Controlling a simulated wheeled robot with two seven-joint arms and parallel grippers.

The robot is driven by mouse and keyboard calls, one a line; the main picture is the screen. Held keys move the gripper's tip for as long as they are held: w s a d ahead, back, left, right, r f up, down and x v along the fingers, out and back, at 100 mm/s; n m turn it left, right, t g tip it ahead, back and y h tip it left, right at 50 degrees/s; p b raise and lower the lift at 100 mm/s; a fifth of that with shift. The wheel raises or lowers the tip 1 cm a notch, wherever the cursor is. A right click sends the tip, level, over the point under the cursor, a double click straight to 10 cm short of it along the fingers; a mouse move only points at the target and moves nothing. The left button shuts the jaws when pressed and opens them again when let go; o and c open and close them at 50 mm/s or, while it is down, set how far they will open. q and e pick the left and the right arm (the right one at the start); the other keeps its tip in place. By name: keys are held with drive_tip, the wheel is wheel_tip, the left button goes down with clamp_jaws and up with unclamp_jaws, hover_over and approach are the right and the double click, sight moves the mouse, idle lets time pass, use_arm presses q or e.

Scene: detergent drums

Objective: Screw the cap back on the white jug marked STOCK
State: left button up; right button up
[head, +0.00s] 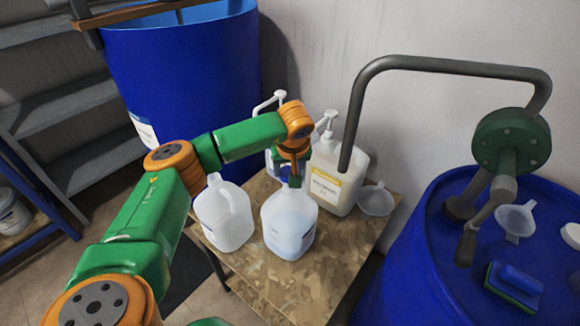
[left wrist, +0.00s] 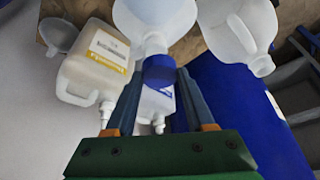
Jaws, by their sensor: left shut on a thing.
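A white translucent jug (head: 289,224) stands upright on the wooden table, below my left gripper (head: 294,178). In the left wrist view, the gripper (left wrist: 160,85) is shut on a blue cap (left wrist: 159,70). The cap is at the mouth of this jug (left wrist: 155,18), in line with its neck; I cannot tell whether the threads are engaged. A second white jug (head: 224,215) stands to its left, and in the left wrist view its mouth (left wrist: 262,66) shows uncapped. No STOCK marking is readable on either jug. My right gripper is not in view.
On the table (head: 325,275), a yellow-labelled pump bottle (head: 338,178) and a funnel (head: 376,199) stand behind and right; another pump bottle (head: 272,160) is behind.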

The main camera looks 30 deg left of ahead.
use_arm(q)
drive_tip(key=f, duration=0.1)
drive_tip(key=w+f, duration=0.1)
drive_tip(key=shift+w+f+b, duration=0.15)
drive_tip(key=shift+f+b, duration=0.2)
drive_tip(key=shift+b, duration=0.05)
drive_tip(key=shift+s, duration=0.2)
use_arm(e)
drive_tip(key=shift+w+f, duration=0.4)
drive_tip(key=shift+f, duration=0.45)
use_arm(q)
drive_tip(key=shift+f, duration=0.1)
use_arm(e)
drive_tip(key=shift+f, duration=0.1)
use_arm(q)
drive_tip(key=shift+w+f, duration=0.15)
drive_tip(key=shift+f, duration=0.05)
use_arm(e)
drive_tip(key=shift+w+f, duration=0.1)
use_arm(q)
drive_tip(key=shift+r, duration=0.35)
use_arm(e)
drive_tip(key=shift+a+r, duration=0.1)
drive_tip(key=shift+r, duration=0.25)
use_arm(q)
drive_tip(key=shift+s+f+b, duration=0.2)
drive_tip(key=shift+f+b, duration=0.5)
drive_tip(key=shift+f, duration=0.5)
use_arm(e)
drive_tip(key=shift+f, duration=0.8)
